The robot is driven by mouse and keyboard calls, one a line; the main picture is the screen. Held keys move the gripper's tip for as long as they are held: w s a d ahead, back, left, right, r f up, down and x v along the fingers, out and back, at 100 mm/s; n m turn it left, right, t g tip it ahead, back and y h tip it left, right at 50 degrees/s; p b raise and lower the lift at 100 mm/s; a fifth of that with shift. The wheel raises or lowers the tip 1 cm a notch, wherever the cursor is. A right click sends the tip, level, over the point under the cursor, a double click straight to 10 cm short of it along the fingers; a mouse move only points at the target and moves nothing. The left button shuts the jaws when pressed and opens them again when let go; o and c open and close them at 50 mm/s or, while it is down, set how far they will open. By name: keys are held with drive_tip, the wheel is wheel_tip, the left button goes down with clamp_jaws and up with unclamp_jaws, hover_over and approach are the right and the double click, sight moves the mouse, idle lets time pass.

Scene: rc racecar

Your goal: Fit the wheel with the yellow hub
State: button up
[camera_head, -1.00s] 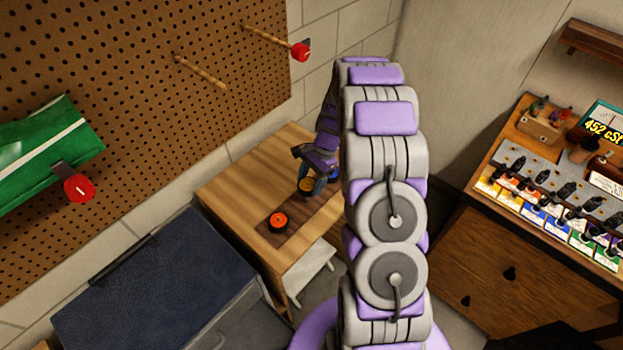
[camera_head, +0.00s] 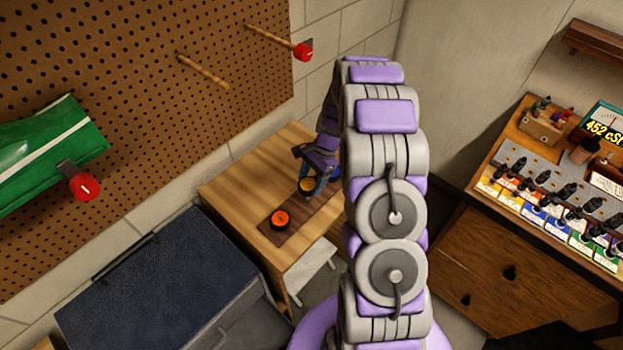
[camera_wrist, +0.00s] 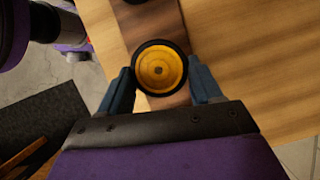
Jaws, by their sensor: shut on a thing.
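The wheel with the yellow hub (camera_wrist: 160,68) has a black tyre and sits between the two blue fingers of my gripper (camera_wrist: 161,82) in the wrist view. My gripper is shut on it, over the dark strip on the wooden table. In the head view the yellow-hub wheel (camera_head: 306,184) shows at my gripper (camera_head: 318,182), near the table's right part, partly hidden by the arm. I cannot tell whether the wheel touches the table. A wheel with an orange-red hub (camera_head: 280,219) lies on the dark strip nearer the table's front. No car chassis is clearly visible.
The wooden table (camera_head: 240,190) is mostly bare. A dark blue-topped cabinet (camera_head: 150,285) stands at front left. A workbench with several small bottles (camera_head: 550,190) stands at right.

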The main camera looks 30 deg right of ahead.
sight(311, 189)
drive_tip(key=shift+f, duration=0.65)
drive_tip(key=shift+r, duration=0.2)
drive_tip(key=shift+r+p, duration=0.25)
drive_tip(key=shift+p, duration=0.2)
drive_tip(key=shift+a+p, duration=0.1)
drive_tip(key=shift+p, duration=0.75)
idle(1.4)
drive_tip(key=shift+f, duration=2.25)
drive_tip(key=o, duration=1.1)
drive_tip(key=shift+r, duration=0.1)
drive_tip(key=p+v, duration=0.1)
drive_tip(key=v, duration=1.6)
drive_tip(key=shift+d, duration=0.2)
